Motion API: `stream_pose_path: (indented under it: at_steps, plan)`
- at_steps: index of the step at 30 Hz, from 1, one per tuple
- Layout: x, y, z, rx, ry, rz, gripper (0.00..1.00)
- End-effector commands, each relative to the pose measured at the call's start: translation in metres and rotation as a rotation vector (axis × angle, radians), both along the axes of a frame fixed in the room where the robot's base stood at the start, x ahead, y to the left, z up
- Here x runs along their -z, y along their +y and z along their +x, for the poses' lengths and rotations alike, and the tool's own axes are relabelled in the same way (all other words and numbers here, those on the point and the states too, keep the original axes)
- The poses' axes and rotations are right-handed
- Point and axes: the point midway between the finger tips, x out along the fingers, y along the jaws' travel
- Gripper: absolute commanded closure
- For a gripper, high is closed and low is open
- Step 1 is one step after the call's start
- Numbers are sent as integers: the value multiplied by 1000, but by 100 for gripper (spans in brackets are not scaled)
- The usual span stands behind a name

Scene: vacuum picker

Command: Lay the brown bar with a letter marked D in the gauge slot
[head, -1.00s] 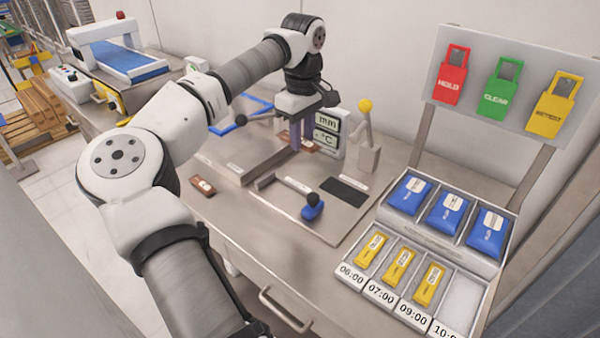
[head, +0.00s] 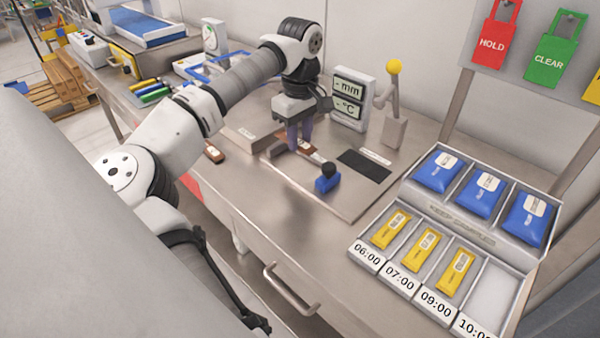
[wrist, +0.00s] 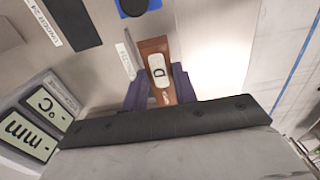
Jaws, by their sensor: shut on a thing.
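My gripper (head: 299,147) is shut on the brown bar (wrist: 153,48), its purple fingers on either side of it. The bar has a pale label marked D, readable in the wrist view, where my gripper (wrist: 160,90) also shows. In the head view the bar is partly hidden by the fingers, low over the gauge plate (head: 345,205).
A mm/°C display (head: 349,98) and a yellow-topped post (head: 394,105) stand behind. A rack of blue and yellow packets (head: 500,258) fills the right side.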

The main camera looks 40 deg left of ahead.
Motion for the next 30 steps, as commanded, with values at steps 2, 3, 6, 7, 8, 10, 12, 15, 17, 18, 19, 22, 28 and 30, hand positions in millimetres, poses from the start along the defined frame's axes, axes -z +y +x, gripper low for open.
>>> stream_pose_path:
  at_steps: [2,3,6,7,8,10,12,15,17,18,19,22,28,30]
  plan:
    - [22,0,0,0,-1,0,97]
    - [25,0,0,0,-1,1,97]
    - [30,0,0,0,-1,1,97]
    - [32,0,0,0,-1,1,97]
    - [34,0,0,0,-1,0,97]
    - [43,0,0,0,0,0,97]
    - [54,0,0,0,0,-1,97]
    - [68,0,0,1,1,-1,97]
    - [71,0,0,1,1,0,97]
    - [71,0,0,1,0,0,97]
    - [71,0,0,1,0,0,97]
    - [69,0,0,1,0,0,97]
    - [73,0,0,1,0,0,97]
    - [72,0,0,0,0,0,64]
